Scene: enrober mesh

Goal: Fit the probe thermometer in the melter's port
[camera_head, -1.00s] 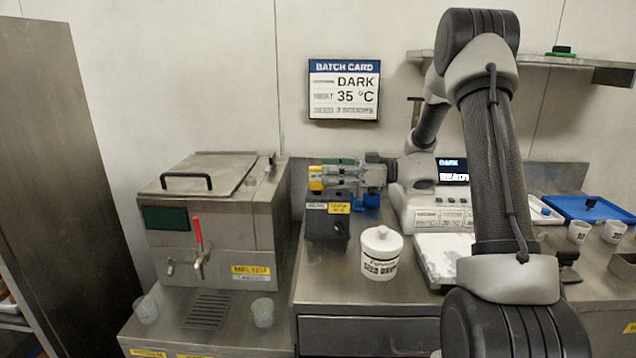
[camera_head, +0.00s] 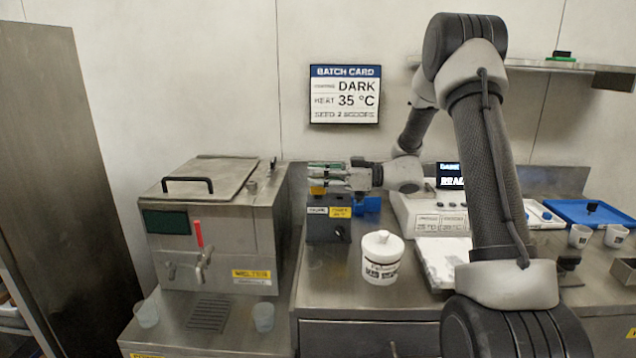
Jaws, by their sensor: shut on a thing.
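The melter (camera_head: 232,235) is the steel box at the left, with a lid, a black handle and a red-levered tap. A small round fitting (camera_head: 252,187) on its top, right of the lid, may be the port; I cannot tell for sure. My gripper (camera_head: 319,180) points left, just above a dark grey labelled box (camera_head: 328,230) to the right of the melter. It is shut on a small yellow piece (camera_head: 317,190), which looks like the probe thermometer's head. The fingers hide most of it, and no probe stem is clear.
A white lidded jar (camera_head: 382,262) stands on the counter in front of the gripper. A blue object (camera_head: 368,205) is beside the grey box. Clear cups (camera_head: 263,316) stand before the melter. A white machine with a display (camera_head: 451,176) is behind my arm.

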